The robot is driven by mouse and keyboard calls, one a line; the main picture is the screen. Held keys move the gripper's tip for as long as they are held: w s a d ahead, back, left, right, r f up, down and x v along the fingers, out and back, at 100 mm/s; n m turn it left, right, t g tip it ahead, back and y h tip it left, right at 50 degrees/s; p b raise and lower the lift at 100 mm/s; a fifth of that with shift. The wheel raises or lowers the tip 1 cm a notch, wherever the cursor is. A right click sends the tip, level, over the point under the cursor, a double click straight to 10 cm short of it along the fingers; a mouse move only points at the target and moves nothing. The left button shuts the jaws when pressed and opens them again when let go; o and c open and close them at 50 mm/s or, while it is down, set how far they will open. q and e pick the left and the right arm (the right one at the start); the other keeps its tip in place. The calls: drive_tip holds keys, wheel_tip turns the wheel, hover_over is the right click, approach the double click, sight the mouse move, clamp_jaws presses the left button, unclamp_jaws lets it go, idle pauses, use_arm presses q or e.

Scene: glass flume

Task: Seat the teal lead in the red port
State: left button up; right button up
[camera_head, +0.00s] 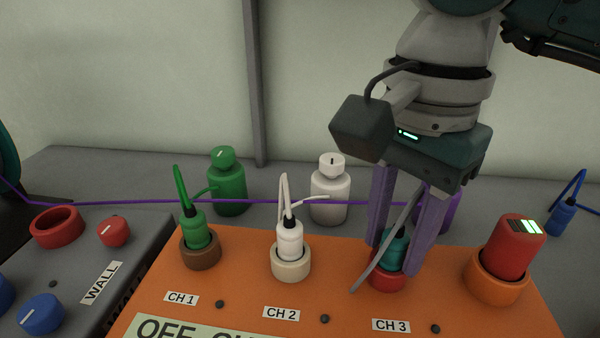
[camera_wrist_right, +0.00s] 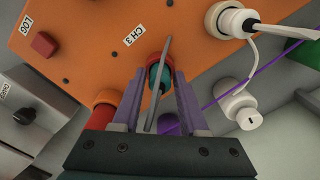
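The teal lead (camera_head: 393,248) stands roughly upright at the red port (camera_head: 388,281) behind the CH 3 label, its lower end inside the ring. How deep it sits is hard to tell. My right gripper (camera_head: 396,255) comes down from above, its two purple fingers on either side of the teal lead and seeming to touch it. The wrist view shows the teal lead (camera_wrist_right: 155,76) between the fingertips (camera_wrist_right: 160,82), over the red port (camera_wrist_right: 154,59). A thin grey strip (camera_head: 378,252) slants across in front of the lead and hides part of it. My left gripper is not in view.
On the orange panel (camera_head: 240,290), a green lead (camera_head: 195,231) stands in the brown port and a white lead (camera_head: 289,240) in the cream port. A red plug (camera_head: 515,246) stands in the orange port at right. Jars and a purple cable (camera_head: 330,202) lie behind.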

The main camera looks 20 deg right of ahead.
sight(396, 234)
drive_tip(key=shift+o, duration=1.2)
drive_tip(key=shift+r, duration=0.45)
wheel_tip(396, 234, up, 11)
drive_tip(key=p, duration=0.1)
drive_tip(key=shift+r, duration=0.2)
drive_tip(key=shift+a, duration=0.1)
